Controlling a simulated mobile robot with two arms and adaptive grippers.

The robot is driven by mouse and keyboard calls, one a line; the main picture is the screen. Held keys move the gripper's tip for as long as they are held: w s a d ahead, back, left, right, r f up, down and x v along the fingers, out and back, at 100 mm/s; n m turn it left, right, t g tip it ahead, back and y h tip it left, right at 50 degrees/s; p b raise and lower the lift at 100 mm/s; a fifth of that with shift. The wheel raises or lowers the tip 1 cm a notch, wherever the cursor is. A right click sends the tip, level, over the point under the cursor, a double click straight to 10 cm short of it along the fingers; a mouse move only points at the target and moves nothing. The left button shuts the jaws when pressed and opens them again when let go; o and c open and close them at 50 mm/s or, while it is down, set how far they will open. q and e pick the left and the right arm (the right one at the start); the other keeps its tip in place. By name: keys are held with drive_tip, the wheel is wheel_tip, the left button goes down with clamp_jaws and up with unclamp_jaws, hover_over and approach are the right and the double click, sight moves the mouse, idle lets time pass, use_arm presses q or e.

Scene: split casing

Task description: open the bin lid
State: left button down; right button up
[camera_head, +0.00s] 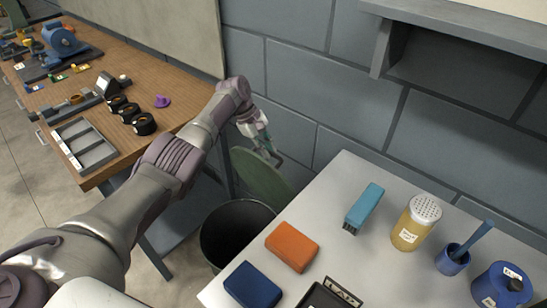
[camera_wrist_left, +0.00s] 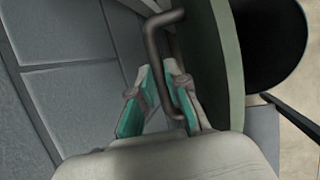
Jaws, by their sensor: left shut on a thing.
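The green bin lid (camera_head: 262,180) is raised and steeply tilted at the back of the dark round bin (camera_head: 212,246), whose opening shows. In the left wrist view the lid (camera_wrist_left: 228,65) is seen nearly edge-on, with the bin's black opening (camera_wrist_left: 268,42) to its right. A bent bar handle (camera_wrist_left: 153,42) stands out from the lid's outer face. My left gripper (camera_head: 270,151) is behind the lid near the wall. In the left wrist view its teal-padded fingers (camera_wrist_left: 160,92) are shut on the handle. My right gripper is not in view.
A grey table (camera_head: 400,270) right of the bin holds an orange block (camera_head: 292,246), a blue block (camera_head: 253,286), a brush (camera_head: 364,208) and a shaker (camera_head: 415,222). A wooden workbench (camera_head: 120,60) stands left. The block wall (camera_head: 300,75) is close behind the lid.

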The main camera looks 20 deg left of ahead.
use_arm(q)
drive_tip(key=shift+s+d+f, duration=0.15)
drive_tip(key=shift+d+f, duration=0.05)
drive_tip(key=shift+f, duration=0.35)
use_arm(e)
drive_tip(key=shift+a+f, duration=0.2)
use_arm(q)
drive_tip(key=c, duration=1.4)
unclamp_jaws()
drive_tip(key=shift+o, duration=1.1)
drive_tip(key=shift+w+f, duration=0.1)
drive_tip(key=shift+w, duration=0.25)
drive_tip(key=shift+a+r, duration=0.2)
drive_tip(key=shift+r, duration=0.2)
drive_tip(key=v, duration=1.1)
drive_tip(key=shift+r, duration=0.2)
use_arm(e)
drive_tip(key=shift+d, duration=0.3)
use_arm(q)
drive_tip(key=shift+a, duration=0.1)
